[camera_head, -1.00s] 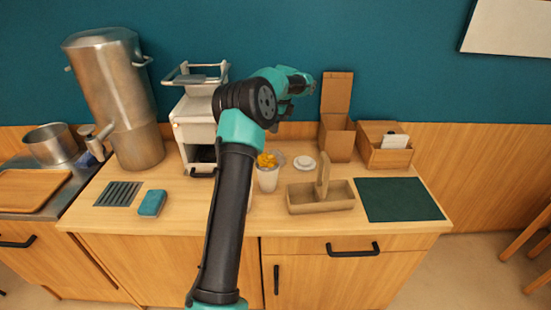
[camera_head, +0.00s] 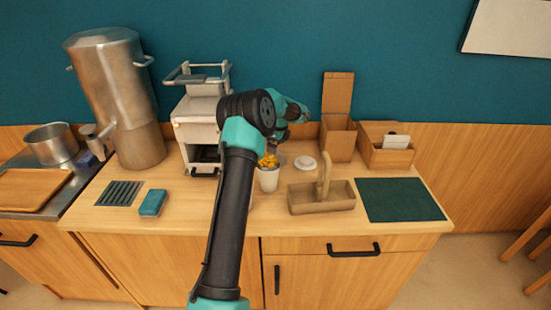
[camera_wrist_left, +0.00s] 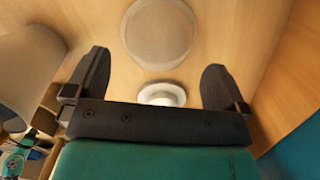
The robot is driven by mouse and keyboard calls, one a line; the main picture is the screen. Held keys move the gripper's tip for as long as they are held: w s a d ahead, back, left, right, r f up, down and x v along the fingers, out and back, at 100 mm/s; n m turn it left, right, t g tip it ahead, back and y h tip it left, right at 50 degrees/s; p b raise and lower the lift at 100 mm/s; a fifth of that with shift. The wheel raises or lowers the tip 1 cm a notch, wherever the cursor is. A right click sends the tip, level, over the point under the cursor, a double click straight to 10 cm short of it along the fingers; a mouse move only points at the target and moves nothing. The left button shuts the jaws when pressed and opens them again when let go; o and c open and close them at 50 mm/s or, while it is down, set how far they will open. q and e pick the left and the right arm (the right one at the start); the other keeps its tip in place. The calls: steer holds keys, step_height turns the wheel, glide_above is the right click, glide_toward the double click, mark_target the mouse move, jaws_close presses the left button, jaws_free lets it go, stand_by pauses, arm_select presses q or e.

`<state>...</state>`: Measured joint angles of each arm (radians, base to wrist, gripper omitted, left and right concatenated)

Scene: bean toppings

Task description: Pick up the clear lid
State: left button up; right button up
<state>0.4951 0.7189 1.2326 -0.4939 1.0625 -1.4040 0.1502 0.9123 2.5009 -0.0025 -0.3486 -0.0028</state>
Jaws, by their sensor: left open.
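A clear round lid (camera_wrist_left: 160,33) lies flat on the wooden counter in the left wrist view, just beyond my fingertips. In the head view it is mostly hidden by my arm. My left gripper (camera_wrist_left: 157,60) is open and empty above the counter, with its two dark fingers spread apart. It also shows in the head view (camera_head: 281,135), behind the cup and above the counter. A white round lid (camera_wrist_left: 162,95) shows between the fingers, close to the gripper base; in the head view it (camera_head: 305,162) lies right of the gripper.
A white cup with yellow topping (camera_head: 268,180) stands in front of the gripper. A cardboard carrier (camera_head: 321,203), an open tall box (camera_head: 338,143) and a wooden holder (camera_head: 385,157) stand to the right. A white machine (camera_head: 193,132) is left. The green mat (camera_head: 400,200) is clear.

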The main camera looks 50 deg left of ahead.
arm_select(q)
steer(key=shift+s+a+f, duration=0.1)
steer(key=shift+a+f, duration=0.05)
steer(key=shift+f, duration=2.4)
steer(key=c, duration=0.8)
steer(key=shift+o, duration=0.2)
